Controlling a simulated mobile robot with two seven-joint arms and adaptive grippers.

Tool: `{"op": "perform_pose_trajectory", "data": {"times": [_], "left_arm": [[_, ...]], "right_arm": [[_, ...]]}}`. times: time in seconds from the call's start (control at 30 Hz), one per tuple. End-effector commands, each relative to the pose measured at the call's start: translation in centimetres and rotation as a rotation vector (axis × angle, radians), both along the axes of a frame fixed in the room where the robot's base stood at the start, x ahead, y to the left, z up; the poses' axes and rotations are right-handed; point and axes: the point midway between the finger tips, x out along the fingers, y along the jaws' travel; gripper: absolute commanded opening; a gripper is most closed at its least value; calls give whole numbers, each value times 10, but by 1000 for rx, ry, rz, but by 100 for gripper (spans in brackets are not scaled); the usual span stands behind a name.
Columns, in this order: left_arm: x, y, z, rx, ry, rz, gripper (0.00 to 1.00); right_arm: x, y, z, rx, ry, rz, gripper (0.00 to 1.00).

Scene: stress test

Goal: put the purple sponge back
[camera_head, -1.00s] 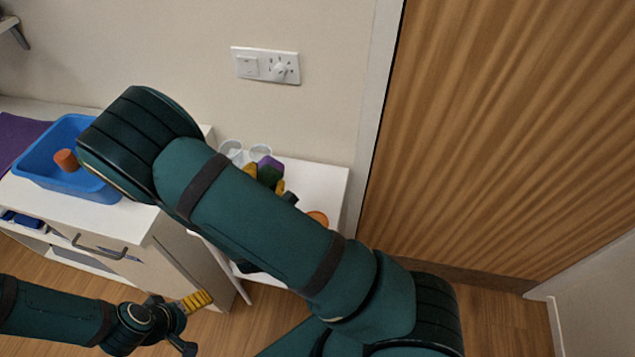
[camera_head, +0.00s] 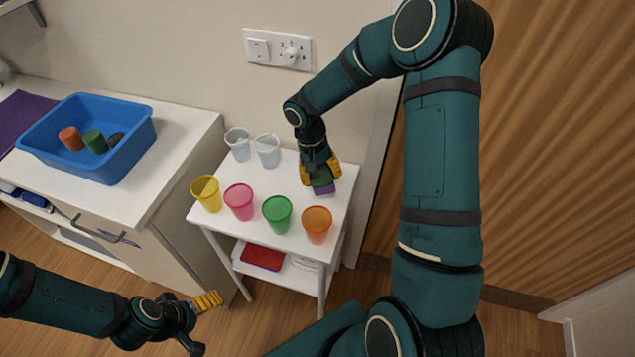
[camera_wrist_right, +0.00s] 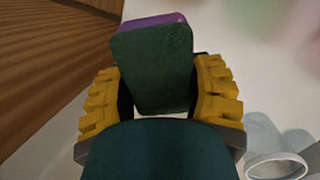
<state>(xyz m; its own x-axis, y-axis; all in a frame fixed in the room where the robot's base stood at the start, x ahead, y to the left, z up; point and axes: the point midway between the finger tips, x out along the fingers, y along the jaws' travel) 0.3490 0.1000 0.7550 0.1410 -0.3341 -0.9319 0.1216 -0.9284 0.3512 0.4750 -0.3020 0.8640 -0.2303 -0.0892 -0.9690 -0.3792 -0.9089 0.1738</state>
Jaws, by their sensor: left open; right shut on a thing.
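The purple sponge (camera_head: 324,189) has a dark green layer and a purple layer. My right gripper (camera_head: 320,174) is shut on it at the right back part of the small white table (camera_head: 240,219). In the right wrist view the sponge (camera_wrist_right: 153,66) sits between the yellow fingers of the right gripper (camera_wrist_right: 155,95), its green face toward the camera and its purple edge at the far end. I cannot tell whether it touches the tabletop. My left gripper (camera_head: 205,318) is open and empty, low over the floor at the lower left.
Yellow (camera_head: 206,193), pink (camera_head: 240,202), green (camera_head: 277,214) and orange (camera_head: 317,224) cups line the table's front. Two clear cups (camera_head: 267,151) stand at its back. A blue bin (camera_head: 143,139) with several items is on the cabinet at left. A wooden door (camera_head: 560,150) is at right.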

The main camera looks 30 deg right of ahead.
Motion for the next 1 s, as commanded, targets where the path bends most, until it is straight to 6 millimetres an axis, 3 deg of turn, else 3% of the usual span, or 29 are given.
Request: {"op": "perform_pose_trajectory", "data": {"times": [0.1,0.3,0.6,0.87,1.0], "left_arm": [[-2,0,-11,0,4,-4,88],[-3,0,-15,-1,5,-5,88],[-1,0,-26,-1,1,-5,88],[0,0,-30,1,-1,-4,88],[1,0,-35,1,-3,-3,88]], "right_arm": [[28,-11,18,35,-153,-268,28],[51,-22,38,37,-242,-441,28],[52,-23,-10,35,-245,-453,28],[52,-23,-29,35,-244,-452,28],[51,-23,-49,34,-243,-452,28]]}}
